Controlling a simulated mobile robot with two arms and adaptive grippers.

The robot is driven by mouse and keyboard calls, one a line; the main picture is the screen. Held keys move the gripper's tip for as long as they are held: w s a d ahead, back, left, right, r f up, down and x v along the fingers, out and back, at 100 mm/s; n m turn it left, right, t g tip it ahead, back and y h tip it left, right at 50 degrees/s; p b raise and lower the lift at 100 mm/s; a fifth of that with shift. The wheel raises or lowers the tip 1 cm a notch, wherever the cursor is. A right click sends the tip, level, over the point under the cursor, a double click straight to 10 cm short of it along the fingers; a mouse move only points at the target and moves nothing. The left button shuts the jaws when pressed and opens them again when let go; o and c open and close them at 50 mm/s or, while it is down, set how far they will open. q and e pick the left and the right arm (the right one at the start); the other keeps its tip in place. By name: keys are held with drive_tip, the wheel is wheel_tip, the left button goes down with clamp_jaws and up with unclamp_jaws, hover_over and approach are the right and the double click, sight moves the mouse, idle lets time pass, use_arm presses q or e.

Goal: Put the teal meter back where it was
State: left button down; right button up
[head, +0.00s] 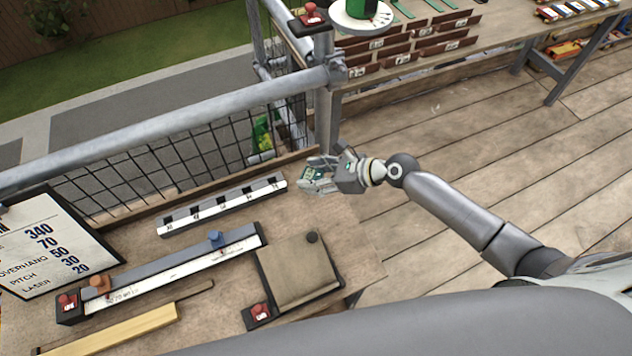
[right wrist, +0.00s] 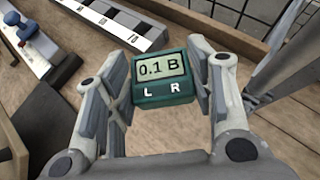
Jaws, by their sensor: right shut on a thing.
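The teal meter (right wrist: 163,77) is a small box with a screen reading "0.1 B" and the letters L and R below it. My right gripper (right wrist: 164,82) is shut on it, with one finger on each side. In the head view the right gripper (head: 318,176) is over the far right part of the wooden bench, and the meter (head: 313,175) shows small between its fingers. Whether the meter touches the bench is hard to tell. My left gripper is not in view.
A slotted white rack (head: 222,206) lies left of the gripper. A long ruler jig (head: 175,268) with a blue slider (head: 216,239) and a brown board (head: 298,270) lie nearer. A sign (head: 50,243) stands at left. A mesh railing (head: 200,160) runs behind. Wooden decking (head: 480,150) is free at right.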

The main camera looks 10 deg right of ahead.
drive_tip(key=shift+w+d+f, duration=0.1)
drive_tip(key=shift+w+f, duration=0.3)
drive_tip(key=shift+f, duration=0.1)
wheel_tip(320, 180, down, 3)
drive_tip(key=shift+w, duration=0.1)
drive_tip(key=shift+f, duration=0.1)
drive_tip(key=shift+b, duration=0.3)
drive_tip(key=shift+f, duration=0.2)
drive_tip(key=o, duration=1.2)
drive_tip(key=shift+c, duration=0.2)
drive_tip(key=shift+d+r, duration=0.1)
